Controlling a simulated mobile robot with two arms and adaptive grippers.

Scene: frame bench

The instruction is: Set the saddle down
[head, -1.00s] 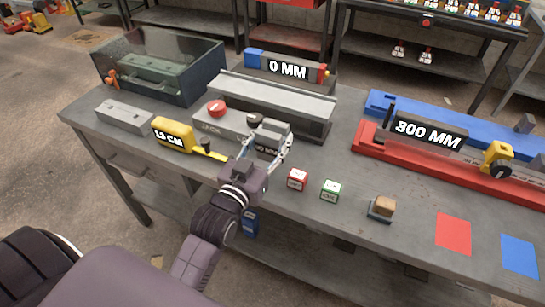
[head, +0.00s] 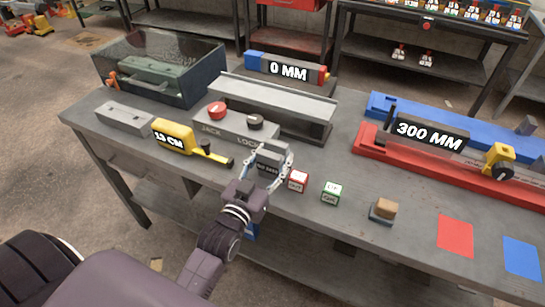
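A small grey block with a dark label, which I take to be the saddle (head: 274,153), is between the fingers of my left gripper (head: 269,160) in the head view. The fingers lie along its two sides and look closed on it. It is near the bench's front edge, right of and in front of the grey JACK LOCK block (head: 228,129). I cannot tell if its underside touches the bench. The label is too small to read surely. My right gripper is not in view.
The grey bench (head: 340,165) carries a yellow 13 CM tool (head: 175,138) left of the gripper. A red-and-white cube (head: 297,182) is close on the right, then a green-and-white cube (head: 331,193). A raised grey rail (head: 275,103) stands behind.

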